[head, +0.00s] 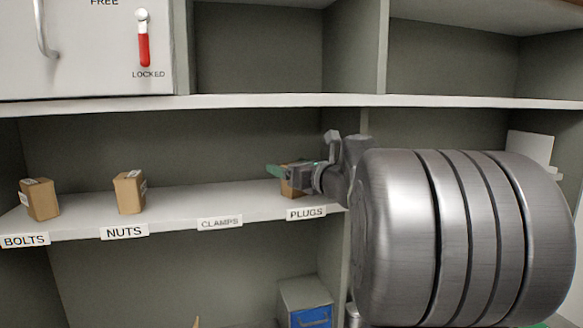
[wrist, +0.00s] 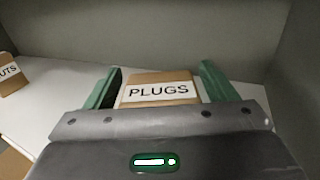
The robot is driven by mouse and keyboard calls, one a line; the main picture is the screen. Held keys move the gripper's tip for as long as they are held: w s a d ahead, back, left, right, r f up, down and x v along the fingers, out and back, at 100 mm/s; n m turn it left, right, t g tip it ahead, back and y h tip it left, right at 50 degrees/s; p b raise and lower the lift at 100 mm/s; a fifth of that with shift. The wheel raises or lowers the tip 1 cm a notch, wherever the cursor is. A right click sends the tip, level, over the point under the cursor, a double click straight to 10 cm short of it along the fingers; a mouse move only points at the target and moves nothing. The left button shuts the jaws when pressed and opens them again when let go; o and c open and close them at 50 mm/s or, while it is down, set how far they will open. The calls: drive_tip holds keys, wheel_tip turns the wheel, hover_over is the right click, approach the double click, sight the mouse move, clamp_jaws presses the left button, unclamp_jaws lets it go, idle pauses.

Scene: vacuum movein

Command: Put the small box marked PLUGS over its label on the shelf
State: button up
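The small brown PLUGS box (wrist: 158,78) sits on the shelf, with its white PLUGS marking facing the wrist camera. In the head view the box (head: 291,188) is above the PLUGS shelf label (head: 306,213), partly hidden by my gripper (head: 280,171). In the wrist view the green fingers of my gripper (wrist: 162,85) stand on either side of the box, with narrow gaps showing near their tips. My gripper looks open around the box. The lower part of the box is hidden by the gripper body.
The NUTS box (head: 129,192) and BOLTS box (head: 40,199) stand on the same shelf (head: 175,205) to the left. The shelf above the CLAMPS label (head: 219,223) is bare. A divider is right of the PLUGS place.

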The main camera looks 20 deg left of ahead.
drive_tip(key=shift+r, duration=0.1)
drive_tip(key=shift+d+r, duration=0.1)
drive_tip(key=b+v, duration=0.2)
drive_tip(key=v, duration=1)
drive_tip(key=shift+b, duration=0.3)
drive_tip(key=shift+o, duration=0.4)
drive_tip(key=o, duration=0.4)
drive_tip(key=shift+w, duration=0.1)
